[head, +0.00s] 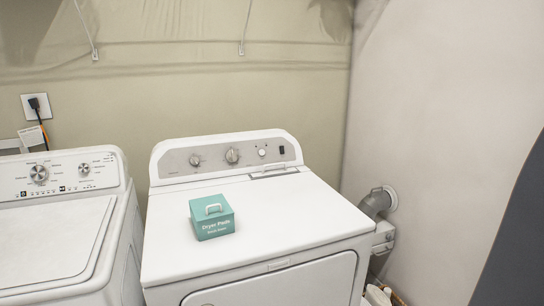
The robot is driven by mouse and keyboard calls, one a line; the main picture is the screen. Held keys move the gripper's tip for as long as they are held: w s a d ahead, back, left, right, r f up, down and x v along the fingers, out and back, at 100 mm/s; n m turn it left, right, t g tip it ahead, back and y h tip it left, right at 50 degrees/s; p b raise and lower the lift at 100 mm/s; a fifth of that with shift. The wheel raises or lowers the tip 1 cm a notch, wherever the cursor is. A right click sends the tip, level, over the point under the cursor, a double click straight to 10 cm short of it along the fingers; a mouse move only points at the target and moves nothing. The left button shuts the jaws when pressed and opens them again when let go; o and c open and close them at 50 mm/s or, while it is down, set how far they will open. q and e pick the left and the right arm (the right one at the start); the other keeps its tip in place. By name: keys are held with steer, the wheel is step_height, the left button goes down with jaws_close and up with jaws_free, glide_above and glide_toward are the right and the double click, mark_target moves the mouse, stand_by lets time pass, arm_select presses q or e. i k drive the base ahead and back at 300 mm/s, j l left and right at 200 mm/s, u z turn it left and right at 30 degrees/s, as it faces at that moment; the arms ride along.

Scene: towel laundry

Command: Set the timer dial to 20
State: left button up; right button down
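The white dryer (310,215) stands in the middle of the head view, with a grey control panel along its back. The panel carries a large round knob (233,155), a smaller knob (194,160) to its left, a small light button (262,152) and a dark switch (282,150). The large knob looks like the timer dial, but the markings are too small to read, so I cannot tell its setting. Neither of my grippers is in view.
A teal dryer pads box (213,218) sits on the dryer top, in front of the knobs. A white washer (50,235) stands at left. A grey vent duct (376,203) runs to the right wall. The dryer top right of the box is clear.

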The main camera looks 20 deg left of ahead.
mark_target(231, 155)
steer(key=l+u, duration=0.1)
steer(key=u, duration=1.4)
